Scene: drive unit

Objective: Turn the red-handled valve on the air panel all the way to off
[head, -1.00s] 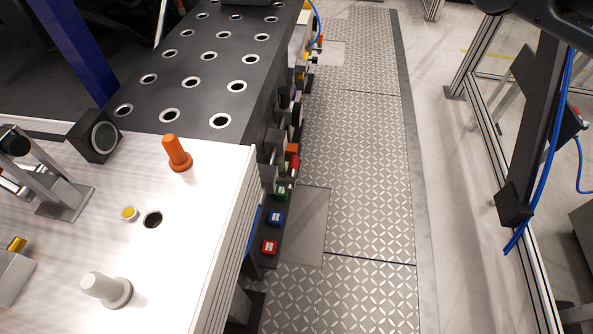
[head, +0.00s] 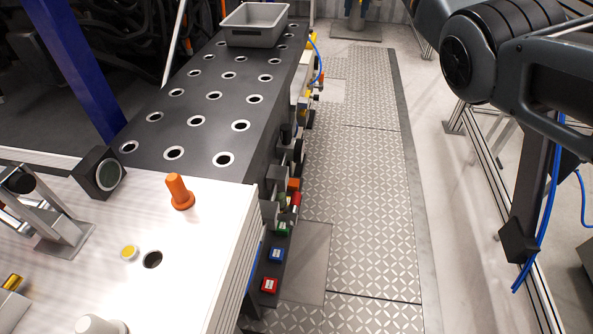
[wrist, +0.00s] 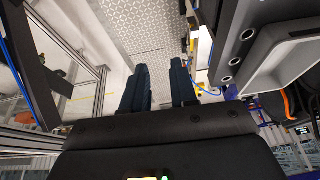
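I cannot clearly make out the red-handled valve or the air panel. Along the right side of the bench in the head view is a row of small fittings, with a red part (head: 296,199) below an orange one (head: 293,184). Farther along, small yellow and orange fittings and a blue hose (head: 320,62) stick out from the side; they are too small to read. My gripper (wrist: 160,82) shows in the wrist view with its two dark fingers apart and floor visible between them. It is empty and touches nothing visible.
A dark bench top (head: 215,110) with round holes carries a grey bin (head: 254,39). An orange peg (head: 179,194) stands on the pale table. Blue (head: 276,254) and red (head: 269,285) buttons sit low on the side. The patterned floor (head: 360,180) beside the bench is clear.

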